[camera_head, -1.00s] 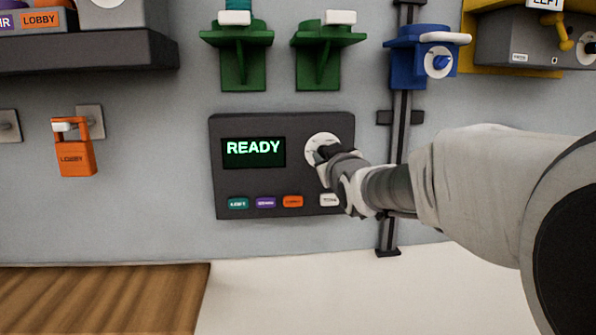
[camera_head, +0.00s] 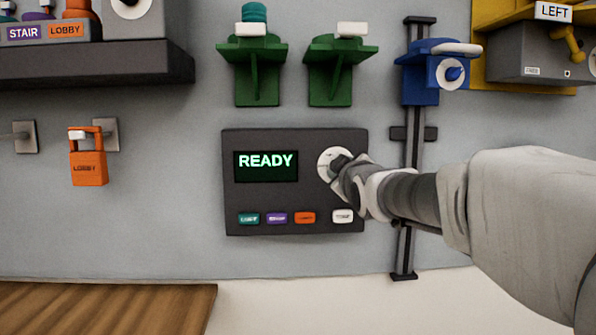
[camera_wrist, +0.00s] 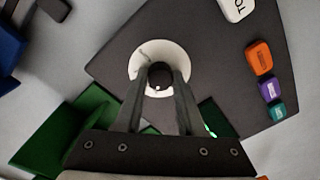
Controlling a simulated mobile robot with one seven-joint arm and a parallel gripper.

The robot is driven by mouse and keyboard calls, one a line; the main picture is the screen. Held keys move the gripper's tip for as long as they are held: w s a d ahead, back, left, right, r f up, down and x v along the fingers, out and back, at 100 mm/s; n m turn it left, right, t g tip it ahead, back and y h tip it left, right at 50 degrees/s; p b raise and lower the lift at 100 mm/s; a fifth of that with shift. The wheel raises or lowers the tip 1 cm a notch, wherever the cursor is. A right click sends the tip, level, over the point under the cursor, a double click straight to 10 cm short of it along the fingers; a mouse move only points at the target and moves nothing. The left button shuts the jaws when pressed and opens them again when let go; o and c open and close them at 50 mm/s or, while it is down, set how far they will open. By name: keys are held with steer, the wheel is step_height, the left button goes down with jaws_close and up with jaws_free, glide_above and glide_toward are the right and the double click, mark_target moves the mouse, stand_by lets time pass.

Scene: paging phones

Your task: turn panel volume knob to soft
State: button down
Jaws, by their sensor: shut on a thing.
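The dark panel (camera_head: 235,190) is on the grey wall and its green display (camera_head: 266,161) reads READY. The volume knob is dark and sits in a white round dial (camera_head: 327,160) at the panel's upper right. My gripper (camera_head: 337,165) reaches in from the right and covers much of the knob. In the wrist view, the two fingers of my gripper (camera_wrist: 160,88) are closed around the knob (camera_wrist: 157,78), inside the white dial (camera_wrist: 143,53). The marks on the dial are too small to read.
Teal, purple, orange and white buttons (camera_head: 343,216) line the panel's lower edge. A dark vertical rail (camera_head: 408,180) with a blue holder (camera_head: 420,80) stands right of the panel, behind my arm. Green brackets (camera_head: 258,80) are above. An orange LOBBY padlock (camera_head: 88,170) hangs at left.

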steer(key=c, duration=0.5)
jaws_free()
steer(key=s, duration=1.7)
steer(key=shift+s+d+r, duration=0.15)
steer(key=shift+s+r, duration=0.05)
steer(key=s+f+m+g, duration=0.55)
steer(key=s+f, duration=0.35)
steer(key=f, duration=0.4)
steer(key=s+f+m+g, duration=0.4)
steer(key=s+f+g, duration=0.4)
steer(key=f, duration=0.5)
steer(key=shift+t, duration=0.75)
steer(key=r+p, duration=0.4)
steer(key=s+r+p, duration=0.1)
steer(key=r+p, duration=0.7)
steer(key=r, duration=0.1)
steer(key=shift+s+a+r, duration=0.1)
steer(key=shift+s+a, duration=0.1)
